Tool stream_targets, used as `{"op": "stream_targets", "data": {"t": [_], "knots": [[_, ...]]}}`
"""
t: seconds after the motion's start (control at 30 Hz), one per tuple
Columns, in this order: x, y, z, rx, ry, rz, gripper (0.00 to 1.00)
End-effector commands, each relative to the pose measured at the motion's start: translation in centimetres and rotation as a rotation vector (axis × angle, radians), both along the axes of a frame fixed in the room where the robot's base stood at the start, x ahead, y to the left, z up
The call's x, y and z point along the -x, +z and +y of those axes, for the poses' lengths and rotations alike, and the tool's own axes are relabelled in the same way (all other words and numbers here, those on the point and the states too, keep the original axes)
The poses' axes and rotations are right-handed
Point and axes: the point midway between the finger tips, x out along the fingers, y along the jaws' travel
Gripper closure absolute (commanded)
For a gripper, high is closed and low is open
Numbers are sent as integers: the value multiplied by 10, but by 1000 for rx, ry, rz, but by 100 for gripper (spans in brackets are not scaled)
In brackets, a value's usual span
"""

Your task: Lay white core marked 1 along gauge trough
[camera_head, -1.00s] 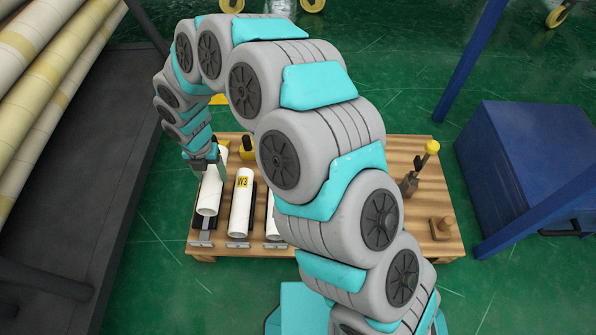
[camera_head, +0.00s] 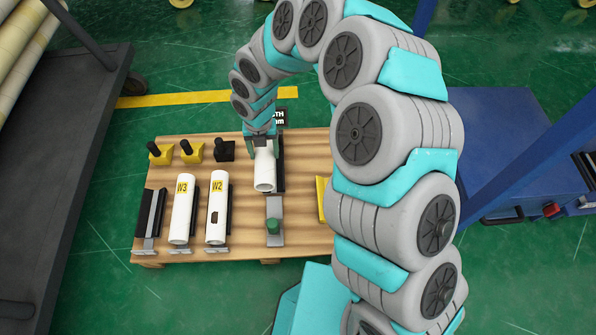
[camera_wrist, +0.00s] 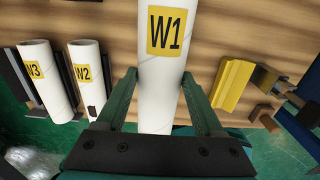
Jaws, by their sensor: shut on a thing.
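My gripper (camera_head: 262,140) is shut on the white core W1 (camera_head: 266,172), a white tube. In the wrist view, core W1 (camera_wrist: 163,80) runs between the two fingers of my gripper (camera_wrist: 161,76), its yellow W1 label facing the camera. In the head view it hangs over or beside a dark trough (camera_head: 281,168), which looks like the gauge trough.
White cores W3 (camera_head: 182,212) and W2 (camera_head: 217,210) lie on holders at left. The leftmost holder (camera_head: 148,212) is empty. Yellow and black knobbed blocks (camera_head: 190,151) stand behind. A yellow piece (camera_head: 322,199) stands right of the trough. Bare wood (camera_head: 246,225) shows between.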

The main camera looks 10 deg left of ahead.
Motion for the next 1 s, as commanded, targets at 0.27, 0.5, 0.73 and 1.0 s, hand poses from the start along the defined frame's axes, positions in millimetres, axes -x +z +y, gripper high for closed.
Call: {"op": "stream_targets", "data": {"t": [0.27,0.5,0.73,1.0], "knots": [[1,-12,0,0,20,-1,94],[1,-54,-1,3,20,1,94],[1,-75,0,0,18,-1,94],[1,-100,0,0,19,-1,94]]}}
